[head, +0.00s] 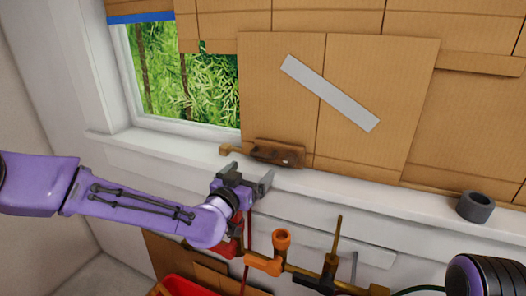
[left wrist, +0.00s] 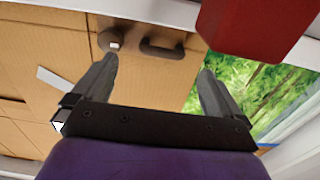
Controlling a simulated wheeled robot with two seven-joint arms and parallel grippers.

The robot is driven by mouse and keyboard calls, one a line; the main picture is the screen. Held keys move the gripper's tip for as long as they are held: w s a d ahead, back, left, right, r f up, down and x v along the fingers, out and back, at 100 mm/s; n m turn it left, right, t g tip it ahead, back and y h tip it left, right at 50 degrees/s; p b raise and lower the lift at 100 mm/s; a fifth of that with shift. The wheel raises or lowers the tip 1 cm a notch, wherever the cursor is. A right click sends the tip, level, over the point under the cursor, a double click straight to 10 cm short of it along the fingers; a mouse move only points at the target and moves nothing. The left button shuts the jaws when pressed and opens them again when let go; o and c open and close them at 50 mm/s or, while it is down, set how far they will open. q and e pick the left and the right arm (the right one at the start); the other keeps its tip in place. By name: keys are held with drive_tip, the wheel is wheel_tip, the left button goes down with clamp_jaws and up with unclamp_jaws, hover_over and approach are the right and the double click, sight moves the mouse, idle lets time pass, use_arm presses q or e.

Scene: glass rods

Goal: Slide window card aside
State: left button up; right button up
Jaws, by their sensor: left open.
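The window card (head: 275,85) is a large brown cardboard panel leaning over the right part of the window, with a grey strip (head: 330,93) stuck slantwise across it. A brown block with a dark handle (head: 277,153) is at its lower left edge, just above the sill. My left gripper (head: 247,179) is open and empty, just below and in front of this handle, apparently apart from it. In the left wrist view the cardboard (left wrist: 50,40) fills the left and middle, and a dark handle (left wrist: 162,48) shows between and beyond the open fingers. My right gripper is not in view.
Green plants show through the bare glass (head: 180,75) on the left. A grey ring (head: 475,206) stands on the white sill (head: 345,182) at right. Below are an orange-and-brass pipe (head: 263,264) and a red bin (head: 185,287). A red object (left wrist: 250,30) fills the left wrist view's upper right.

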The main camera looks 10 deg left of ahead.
sight(260, 157)
use_arm(q)
drive_tip(key=p+x, duration=0.1)
drive_tip(key=x, duration=0.2)
drive_tip(key=p+x, duration=0.1)
drive_tip(key=x, duration=0.1)
drive_tip(key=p+x, duration=0.1)
drive_tip(key=x, duration=0.2)
drive_tip(key=shift+w+a+r, duration=0.2)
drive_tip(key=shift+w+a, duration=0.15)
drive_tip(key=shift+w, duration=0.05)
drive_tip(key=shift+w+d, duration=0.1)
drive_tip(key=shift+d+r, duration=0.1)
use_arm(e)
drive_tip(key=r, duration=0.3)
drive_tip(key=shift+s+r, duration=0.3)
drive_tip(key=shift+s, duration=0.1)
